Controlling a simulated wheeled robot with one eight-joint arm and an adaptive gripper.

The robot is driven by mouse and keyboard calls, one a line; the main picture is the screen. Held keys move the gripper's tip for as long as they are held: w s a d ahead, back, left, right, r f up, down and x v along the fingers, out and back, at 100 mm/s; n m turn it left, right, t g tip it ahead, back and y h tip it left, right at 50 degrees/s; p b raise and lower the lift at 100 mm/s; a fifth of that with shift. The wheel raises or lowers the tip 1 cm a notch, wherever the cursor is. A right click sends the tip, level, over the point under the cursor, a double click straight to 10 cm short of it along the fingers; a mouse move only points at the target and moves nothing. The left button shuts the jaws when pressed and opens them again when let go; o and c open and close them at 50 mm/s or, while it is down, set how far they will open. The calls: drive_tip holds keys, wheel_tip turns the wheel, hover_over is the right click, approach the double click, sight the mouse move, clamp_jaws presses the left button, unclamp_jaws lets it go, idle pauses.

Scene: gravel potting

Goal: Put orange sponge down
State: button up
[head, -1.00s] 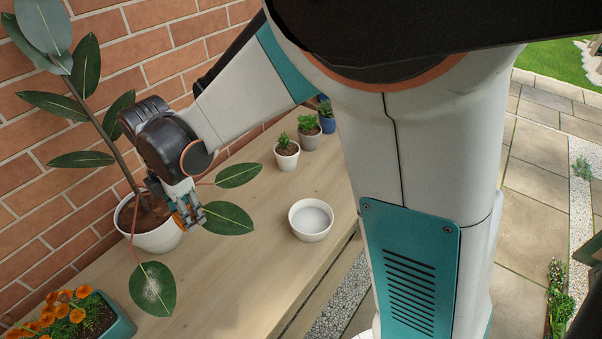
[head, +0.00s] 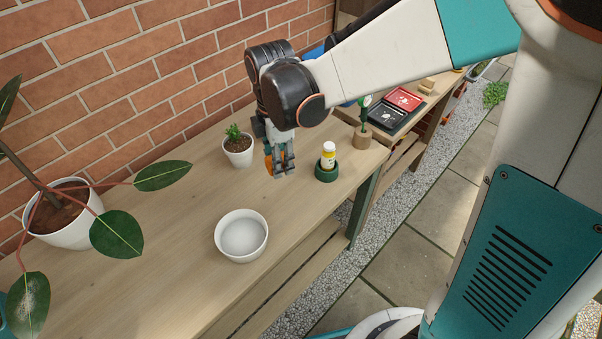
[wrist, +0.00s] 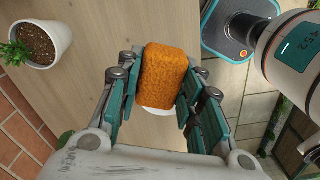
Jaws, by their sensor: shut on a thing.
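The orange sponge (wrist: 165,76) is held between the teal finger pads of my gripper (wrist: 163,90) in the wrist view. In the head view my gripper (head: 280,165) points down over the wooden table (head: 180,215), and only a small orange edge of the sponge (head: 268,161) shows beside the fingers. It is beyond the white bowl (head: 241,236), between a small potted plant and a yellow-and-white bottle. I cannot tell how high the sponge is above the table.
The small potted plant (head: 238,151) stands to the left of my gripper. The bottle (head: 328,155) stands in a green holder (head: 326,172) to the right. A large leafy plant in a white pot (head: 68,232) is at the left. The table between that pot and the bowl is clear.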

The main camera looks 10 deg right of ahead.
sight(285, 210)
drive_tip(key=f+b, duration=0.2)
drive_tip(key=f, duration=0.4)
drive_tip(key=f+b, duration=0.2)
drive_tip(key=f, duration=0.5)
drive_tip(key=f+b, duration=0.3)
drive_tip(key=f, duration=0.4)
drive_tip(key=shift+d, duration=0.25)
drive_tip(key=shift+f, duration=0.15)
drive_tip(key=shift+f, duration=0.1)
drive_tip(key=o, duration=1.2)
drive_tip(key=shift+r, duration=0.2)
wheel_tip(285, 210, up, 12)
drive_tip(key=p, duration=0.4)
